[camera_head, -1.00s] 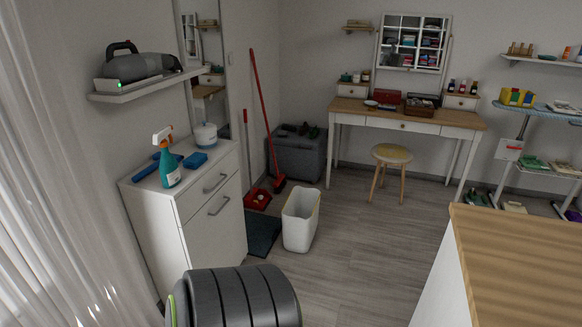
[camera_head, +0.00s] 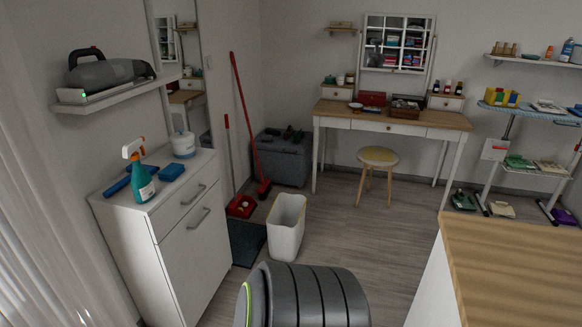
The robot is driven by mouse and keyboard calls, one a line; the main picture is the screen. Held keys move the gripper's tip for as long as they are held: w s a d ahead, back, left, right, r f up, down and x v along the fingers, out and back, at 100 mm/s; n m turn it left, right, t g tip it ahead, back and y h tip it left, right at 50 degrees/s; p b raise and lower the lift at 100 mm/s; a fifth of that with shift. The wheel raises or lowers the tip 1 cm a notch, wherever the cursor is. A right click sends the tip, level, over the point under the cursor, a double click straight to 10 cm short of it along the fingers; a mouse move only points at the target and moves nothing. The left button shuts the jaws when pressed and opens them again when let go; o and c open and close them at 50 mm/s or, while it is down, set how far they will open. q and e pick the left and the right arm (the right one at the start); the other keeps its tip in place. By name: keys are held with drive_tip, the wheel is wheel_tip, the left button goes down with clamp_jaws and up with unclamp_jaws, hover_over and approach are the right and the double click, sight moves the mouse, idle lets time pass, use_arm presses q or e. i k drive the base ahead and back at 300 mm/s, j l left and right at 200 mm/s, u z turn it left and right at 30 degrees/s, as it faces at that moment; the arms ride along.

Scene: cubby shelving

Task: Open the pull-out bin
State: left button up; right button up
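A white cabinet (camera_head: 170,235) stands at the left, with a narrow drawer above a tall front panel. The tall panel, which looks like the pull-out bin (camera_head: 202,258), has a grey bar handle (camera_head: 199,218) near its top and sits flush, closed. The drawer (camera_head: 187,205) above has its own handle and is also closed. A separate white open-topped bin (camera_head: 286,228) stands on the floor to the right of the cabinet. Neither of my grippers shows in the head view.
A teal spray bottle (camera_head: 140,172), blue cloths and a white tub (camera_head: 183,145) stand on the cabinet. A dark mat (camera_head: 246,242) lies beside it. A wood-topped counter (camera_head: 510,262) fills the lower right. Grey floor (camera_head: 345,240) is open in the middle.

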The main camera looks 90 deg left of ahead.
sight(195, 256)
drive_tip(key=j+u, duration=1)
drive_tip(key=u, duration=0.15)
